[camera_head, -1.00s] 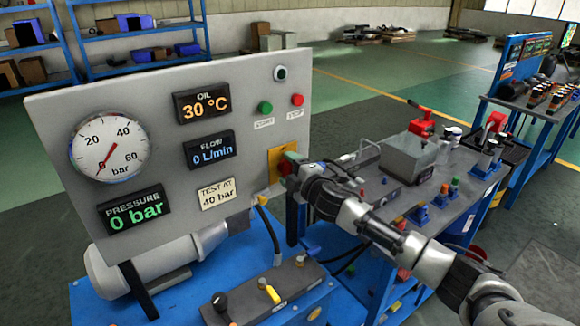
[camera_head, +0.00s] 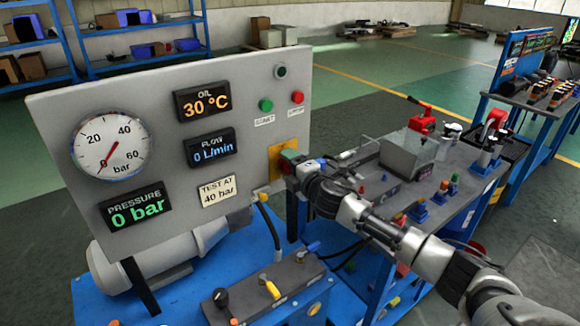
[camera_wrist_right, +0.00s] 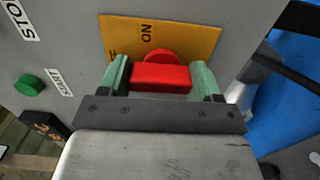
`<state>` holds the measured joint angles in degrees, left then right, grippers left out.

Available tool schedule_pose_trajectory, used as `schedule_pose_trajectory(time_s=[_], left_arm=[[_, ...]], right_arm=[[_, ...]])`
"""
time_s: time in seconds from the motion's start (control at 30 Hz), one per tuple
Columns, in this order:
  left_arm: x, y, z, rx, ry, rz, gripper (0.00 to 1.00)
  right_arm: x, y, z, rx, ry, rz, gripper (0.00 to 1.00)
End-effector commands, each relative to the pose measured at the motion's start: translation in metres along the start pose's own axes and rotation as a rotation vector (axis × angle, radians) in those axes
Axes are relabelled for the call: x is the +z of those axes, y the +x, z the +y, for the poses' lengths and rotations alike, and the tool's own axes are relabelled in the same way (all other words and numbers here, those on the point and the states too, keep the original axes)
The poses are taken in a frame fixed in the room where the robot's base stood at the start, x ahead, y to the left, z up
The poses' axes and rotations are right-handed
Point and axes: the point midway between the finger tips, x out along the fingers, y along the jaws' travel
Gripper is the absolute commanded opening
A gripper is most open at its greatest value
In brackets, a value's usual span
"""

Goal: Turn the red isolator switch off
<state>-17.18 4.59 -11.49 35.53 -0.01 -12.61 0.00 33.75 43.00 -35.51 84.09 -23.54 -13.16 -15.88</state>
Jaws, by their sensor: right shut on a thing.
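The red isolator switch (camera_wrist_right: 160,77) sits on a yellow plate (camera_wrist_right: 198,38) on the grey panel. In the right wrist view the plate reads ON, with another label partly hidden beside it. My right gripper (camera_wrist_right: 163,80) has its green-tipped fingers on both sides of the red handle and is shut on it. In the head view the right gripper (camera_head: 289,163) is at the panel's lower right, over the yellow plate (camera_head: 275,160), and hides most of the switch. My left gripper is not in view.
The grey panel (camera_head: 240,75) carries a gauge (camera_head: 108,143), displays reading 30 °C, 0 L/min and 0 bar, a green button (camera_head: 265,106) and a red button (camera_head: 297,97). A yellow hose end (camera_head: 263,198) hangs below the switch. A cluttered bench (camera_head: 375,192) stands at the right.

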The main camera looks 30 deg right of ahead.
Motion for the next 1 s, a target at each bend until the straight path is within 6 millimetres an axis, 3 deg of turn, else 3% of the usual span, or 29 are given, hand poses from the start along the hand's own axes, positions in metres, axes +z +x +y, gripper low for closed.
schedule_pose_trajectory(time_s=[0.03, 0.2, 0.57, 1.0], left_arm=[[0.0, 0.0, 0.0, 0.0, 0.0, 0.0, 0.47], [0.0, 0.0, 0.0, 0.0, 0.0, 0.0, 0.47], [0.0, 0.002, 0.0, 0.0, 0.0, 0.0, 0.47], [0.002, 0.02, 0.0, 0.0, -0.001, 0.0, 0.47]], right_arm=[[-0.001, 0.0, -0.002, -0.003, -0.004, 0.002, 0.67], [-0.001, 0.0, -0.002, -0.002, -0.003, 0.001, 0.89], [0.0, -0.007, -0.002, -0.001, -0.002, 0.001, 0.89], [-0.001, -0.086, -0.005, -0.004, -0.004, 0.003, 0.89]])
